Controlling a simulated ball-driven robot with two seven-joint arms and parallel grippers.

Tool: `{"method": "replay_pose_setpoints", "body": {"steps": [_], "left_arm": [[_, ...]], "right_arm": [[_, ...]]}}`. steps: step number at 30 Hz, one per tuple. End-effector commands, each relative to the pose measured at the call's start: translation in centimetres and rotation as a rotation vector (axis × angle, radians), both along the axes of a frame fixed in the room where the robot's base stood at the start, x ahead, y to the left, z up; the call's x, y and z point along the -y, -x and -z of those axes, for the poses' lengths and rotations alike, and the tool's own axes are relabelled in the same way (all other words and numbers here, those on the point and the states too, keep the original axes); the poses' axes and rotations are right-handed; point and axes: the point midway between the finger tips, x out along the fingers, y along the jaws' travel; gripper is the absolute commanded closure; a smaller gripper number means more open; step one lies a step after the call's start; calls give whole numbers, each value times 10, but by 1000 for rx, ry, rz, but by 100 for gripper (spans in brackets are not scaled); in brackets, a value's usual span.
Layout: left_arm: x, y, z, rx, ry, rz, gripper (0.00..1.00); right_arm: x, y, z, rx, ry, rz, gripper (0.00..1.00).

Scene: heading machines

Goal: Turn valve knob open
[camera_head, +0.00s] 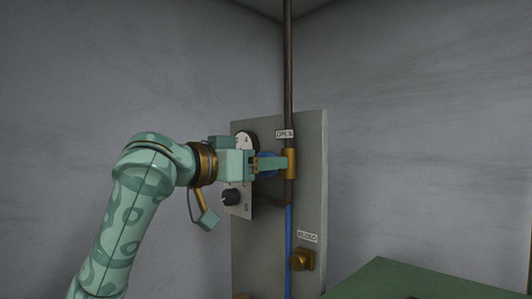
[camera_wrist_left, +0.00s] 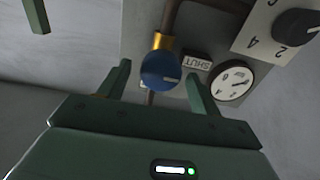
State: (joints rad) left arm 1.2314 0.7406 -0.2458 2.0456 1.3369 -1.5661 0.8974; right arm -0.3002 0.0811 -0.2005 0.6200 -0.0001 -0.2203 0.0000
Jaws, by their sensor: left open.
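The blue valve knob (camera_wrist_left: 160,70) sits on a brass valve body (camera_wrist_left: 163,41) in the left wrist view. Its pale line points towards a SHUT label (camera_wrist_left: 197,62). My left gripper (camera_wrist_left: 157,70) is open, with one finger on each side of the knob in that view; I cannot tell if either finger touches it. In the head view my left gripper (camera_head: 270,164) is at the brass valve body (camera_head: 290,164) on the pipe and hides most of the knob. An OPEN label (camera_head: 284,134) is just above. My right gripper is not in view.
A grey panel (camera_head: 312,200) backs the pipe. A round gauge (camera_wrist_left: 233,84) and a numbered plate with a black knob (camera_head: 231,197) are close to the gripper. A BLEED label (camera_head: 307,236) and brass fitting (camera_head: 302,260) are lower. A green surface (camera_head: 420,280) is at bottom right.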

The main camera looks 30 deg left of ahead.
Motion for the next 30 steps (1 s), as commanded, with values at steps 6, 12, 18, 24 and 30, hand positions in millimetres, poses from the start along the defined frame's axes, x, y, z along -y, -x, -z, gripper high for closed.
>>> {"method": "replay_pose_setpoints", "body": {"steps": [6, 12, 18, 24, 30], "left_arm": [[6, -18, 0, -1, 1, 0, 36], [7, -19, 1, 0, -1, 0, 36], [6, -19, 1, 0, -1, 0, 72], [6, -19, 0, 1, -3, -1, 79], [6, -18, 0, 13, -37, -2, 79]], "right_arm": [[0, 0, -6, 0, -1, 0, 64], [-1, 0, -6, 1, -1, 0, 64], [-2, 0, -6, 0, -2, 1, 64], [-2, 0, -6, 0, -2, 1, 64], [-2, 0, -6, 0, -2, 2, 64]]}}
